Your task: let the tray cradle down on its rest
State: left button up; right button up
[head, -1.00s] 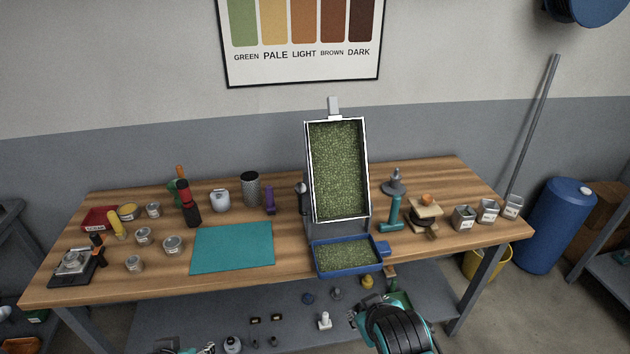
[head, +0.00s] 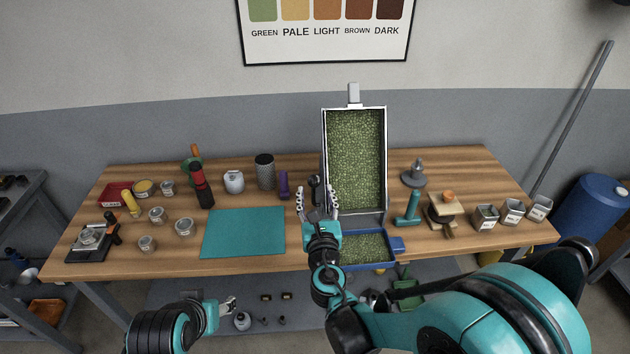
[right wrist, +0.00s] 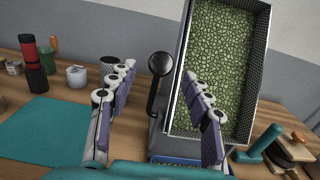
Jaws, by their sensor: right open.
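The tray cradle (head: 385,150) is a metal-rimmed box of green beans, tipped up steeply at the back of the bench. Its side wall shows in the right wrist view (right wrist: 257,75). A dark lever with a round black knob (right wrist: 160,63) stands at its left side. My right gripper (head: 318,200) is open in front of the lever. In the right wrist view the knob shows between the spread fingers (right wrist: 160,105), with no visible grip on it. My left gripper (head: 230,304) is low before the bench, too small to judge. The cradle's rest is not clearly visible.
A blue tray (head: 398,244) with green beans lies before the cradle, partly behind my right gripper. A teal mat (head: 243,232) lies to the left. A teal-handled tool (head: 408,208) and a wooden-topped stand (head: 445,206) are to the right.

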aim_at(314, 184)
jog(key=w, duration=0.5)
jog(key=shift+w+b, duration=0.2)
jog(key=shift+b, duration=0.2)
grip_shut()
